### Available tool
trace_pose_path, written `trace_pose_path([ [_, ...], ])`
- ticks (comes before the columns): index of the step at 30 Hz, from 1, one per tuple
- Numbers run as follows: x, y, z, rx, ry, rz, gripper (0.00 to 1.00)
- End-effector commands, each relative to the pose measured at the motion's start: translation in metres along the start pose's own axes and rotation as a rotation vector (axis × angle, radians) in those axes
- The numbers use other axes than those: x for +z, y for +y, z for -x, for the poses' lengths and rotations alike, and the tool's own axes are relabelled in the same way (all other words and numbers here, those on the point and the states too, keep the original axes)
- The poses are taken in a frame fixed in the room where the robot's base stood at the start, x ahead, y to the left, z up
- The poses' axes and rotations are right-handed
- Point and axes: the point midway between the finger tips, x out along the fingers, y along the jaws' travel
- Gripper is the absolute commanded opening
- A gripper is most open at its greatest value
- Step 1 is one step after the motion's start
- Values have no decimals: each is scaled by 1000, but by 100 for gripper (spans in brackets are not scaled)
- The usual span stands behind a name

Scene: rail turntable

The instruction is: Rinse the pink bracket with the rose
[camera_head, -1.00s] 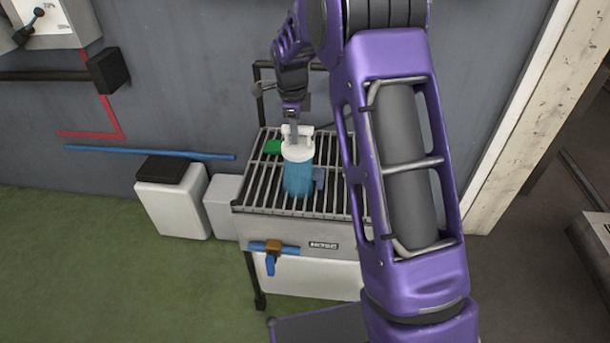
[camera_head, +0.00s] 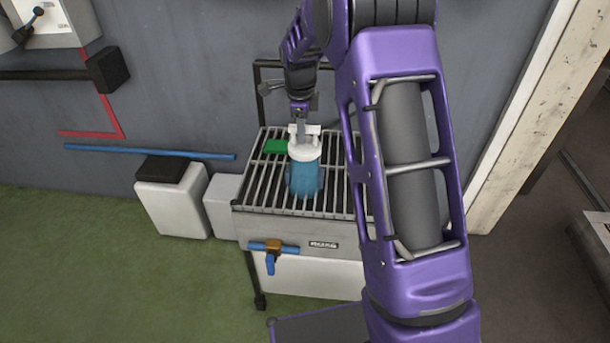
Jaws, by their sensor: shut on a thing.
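My gripper (camera_head: 301,121) is shut on the white rose (camera_head: 304,151), a round head with two short uprights on top. It holds the rose above the grated sink. A blue column of water (camera_head: 304,181) comes down from the rose onto the grate (camera_head: 262,188). A small dull blue-purple block shows only faintly behind or through the water. I see no clearly pink bracket, and I cannot tell if this block is it.
A green block (camera_head: 275,146) lies at the grate's back left. The sink front has a blue-handled valve (camera_head: 270,262). White bins (camera_head: 172,205) stand to the left. A blue pipe (camera_head: 150,152) runs along the wall. My arm covers the grate's right side.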

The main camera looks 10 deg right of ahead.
Motion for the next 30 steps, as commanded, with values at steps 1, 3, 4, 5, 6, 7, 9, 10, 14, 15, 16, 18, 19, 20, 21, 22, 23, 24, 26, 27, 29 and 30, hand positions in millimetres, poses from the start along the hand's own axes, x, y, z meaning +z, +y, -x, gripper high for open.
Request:
trace_pose_path([
  [1, -1, -1, 1, -2, -1, -1, 0],
  [3, -2, -1, 1, -2, -1, -1, 0],
  [4, -2, -1, 1, -2, -1, 0, 0],
  [5, -3, -1, 1, -2, 0, -1, 0],
  [6, -4, -1, 1, -2, 0, -1, 0],
  [7, -5, -1, 1, -2, 0, -1, 0],
  [9, -8, -1, 0, -1, 0, -1, 0],
  [10, -10, -1, 0, -1, 0, -1, 0],
  [14, -16, 0, 0, -1, 0, -1, 0],
  [15, -18, 0, 0, -1, 0, -1, 0],
  [16, -20, 0, 0, -1, 0, -1, 0],
  [18, -23, 0, 0, -1, 0, 0, 0],
  [19, -24, 0, 1, -1, 0, 0, 0],
  [20, -26, 0, 1, -1, 0, 0, 0],
  [21, -28, -1, 1, -1, 0, -1, 0],
  [22, -29, -1, 1, -2, -1, -1, 0],
  [23, -30, -1, 1, -2, -1, -1, 0],
  [24, -31, -1, 1, -2, -1, -1, 0],
  [26, -31, 0, 1, -1, -1, -1, 0],
  [27, -31, 0, 1, -1, -1, 0, 0],
  [29, -30, 0, 1, -1, -1, 0, 0],
  [30, -28, 0, 1, -1, -1, 1, 0],
])
